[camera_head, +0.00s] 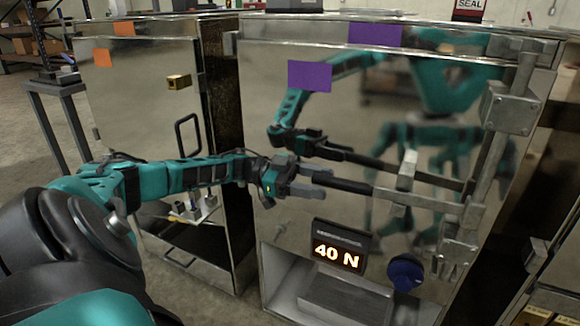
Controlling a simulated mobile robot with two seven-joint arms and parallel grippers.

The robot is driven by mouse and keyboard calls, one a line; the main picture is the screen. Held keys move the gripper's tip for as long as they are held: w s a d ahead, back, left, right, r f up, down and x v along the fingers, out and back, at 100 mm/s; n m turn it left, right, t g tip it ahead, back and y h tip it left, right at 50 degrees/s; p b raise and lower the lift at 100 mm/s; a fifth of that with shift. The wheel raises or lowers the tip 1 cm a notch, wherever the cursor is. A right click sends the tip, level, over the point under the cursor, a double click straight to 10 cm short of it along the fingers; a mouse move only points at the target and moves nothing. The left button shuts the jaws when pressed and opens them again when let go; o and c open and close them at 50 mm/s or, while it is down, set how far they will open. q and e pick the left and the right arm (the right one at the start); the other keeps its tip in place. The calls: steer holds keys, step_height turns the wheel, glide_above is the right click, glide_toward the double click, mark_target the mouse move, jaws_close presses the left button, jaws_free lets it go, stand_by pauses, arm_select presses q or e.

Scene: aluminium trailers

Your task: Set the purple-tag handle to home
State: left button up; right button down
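The purple tag (309,76) is on the polished metal door of the right cabinet, and another purple patch (375,34) is on its top edge. The handle is a lever with a black grip (350,185) and a metal bar (415,198). It lies almost level, running right to an upright rod (490,165) with brackets. My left gripper (318,180) is at the free left end of the black grip, one finger above it and one below. Whether the fingers press on the grip I cannot tell. My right gripper is not in view.
A display (339,247) reading "40 N" and a blue knob (405,273) sit below the handle. A pale block (407,170) stands by the bar. The left cabinet (140,75) has an orange tag (103,58). The door mirrors my arm and the lever.

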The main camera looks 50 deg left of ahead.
arm_select(q)
steer(key=v, duration=1)
